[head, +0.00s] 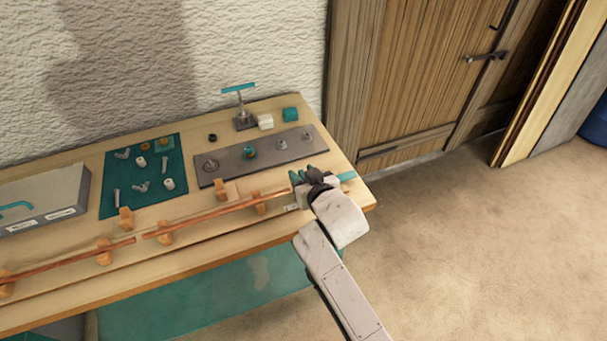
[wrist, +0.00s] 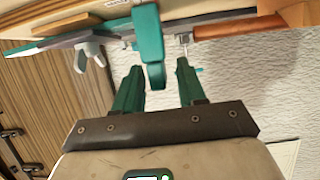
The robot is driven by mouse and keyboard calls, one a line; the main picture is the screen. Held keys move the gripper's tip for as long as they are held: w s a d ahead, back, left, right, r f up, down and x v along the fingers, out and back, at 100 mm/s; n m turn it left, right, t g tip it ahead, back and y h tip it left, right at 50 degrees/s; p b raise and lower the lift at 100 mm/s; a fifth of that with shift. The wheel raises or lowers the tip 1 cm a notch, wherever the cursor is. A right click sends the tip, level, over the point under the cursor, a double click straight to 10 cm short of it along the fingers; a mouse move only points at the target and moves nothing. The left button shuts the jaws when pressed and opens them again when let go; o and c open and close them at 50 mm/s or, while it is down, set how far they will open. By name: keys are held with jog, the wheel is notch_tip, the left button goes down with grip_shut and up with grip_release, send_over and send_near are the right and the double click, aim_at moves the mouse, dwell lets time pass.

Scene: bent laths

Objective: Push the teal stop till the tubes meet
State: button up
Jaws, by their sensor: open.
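Two copper tubes lie in line on wooden blocks along the bench's front. The left tube (head: 70,257) and the right tube (head: 215,212) have a small gap between their facing ends. My gripper (head: 304,177) is at the right tube's right end, covering part of the stop there. In the wrist view, the teal stop (wrist: 150,45) stands between the open fingers of my gripper (wrist: 158,72), with space showing on both sides; I cannot tell if it touches either. The right tube's end (wrist: 230,27) is just right of the stop, seemingly apart from it.
A grey plate (head: 230,163) with fittings and a teal mat (head: 110,178) with small parts lie behind the tubes. A teal-handled tool (head: 240,105) stands at the back. A grey box (head: 45,200) is at left. A grey wing nut (wrist: 90,56) sits beside the stop.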

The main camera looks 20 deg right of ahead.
aim_at(285, 191)
grip_shut()
dwell(0.5)
jog(key=a+b, duration=0.2)
jog(key=a, duration=0.3)
grip_release()
jog(key=shift+s, duration=0.1)
